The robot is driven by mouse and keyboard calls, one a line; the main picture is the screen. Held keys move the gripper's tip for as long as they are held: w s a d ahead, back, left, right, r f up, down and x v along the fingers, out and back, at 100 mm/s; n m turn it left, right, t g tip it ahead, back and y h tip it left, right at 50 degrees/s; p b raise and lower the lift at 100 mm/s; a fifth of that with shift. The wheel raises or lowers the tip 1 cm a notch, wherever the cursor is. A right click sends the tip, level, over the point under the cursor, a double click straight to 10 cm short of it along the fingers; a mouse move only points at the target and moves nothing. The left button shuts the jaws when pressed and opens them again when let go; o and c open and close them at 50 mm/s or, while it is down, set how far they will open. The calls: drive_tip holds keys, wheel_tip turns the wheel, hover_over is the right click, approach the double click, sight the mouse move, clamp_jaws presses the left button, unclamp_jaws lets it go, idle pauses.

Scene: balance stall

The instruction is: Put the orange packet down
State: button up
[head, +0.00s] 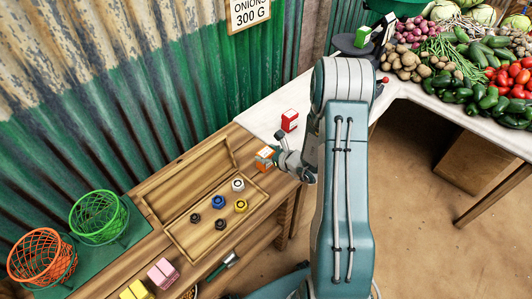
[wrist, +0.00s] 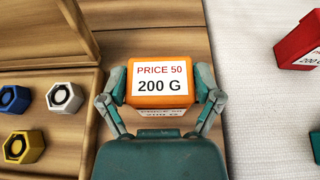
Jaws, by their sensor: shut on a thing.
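The orange packet (head: 265,153) has a white label. In the wrist view the packet (wrist: 161,67) reads "PRICE 50, 200 G". My gripper (wrist: 161,98) is shut on it, one finger on each side. The packet is over the strip of wooden bench (wrist: 158,30) between the open wooden box and the white tabletop. I cannot tell whether its underside touches the wood. In the head view my gripper (head: 279,154) is partly hidden by my own arm.
The open wooden box (head: 172,228) holds several hex weights. A red packet (head: 289,120) stands on the white tabletop (head: 262,112). Pink (head: 162,272) and yellow (head: 136,290) packets, green (head: 99,216) and orange (head: 42,256) baskets are at left. A scale (head: 350,43) bears a green packet (head: 363,37).

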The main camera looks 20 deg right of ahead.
drive_tip(key=shift+d+f, duration=0.15)
drive_tip(key=shift+d, duration=0.15)
drive_tip(key=o, duration=1.1)
drive_tip(key=shift+a, duration=0.1)
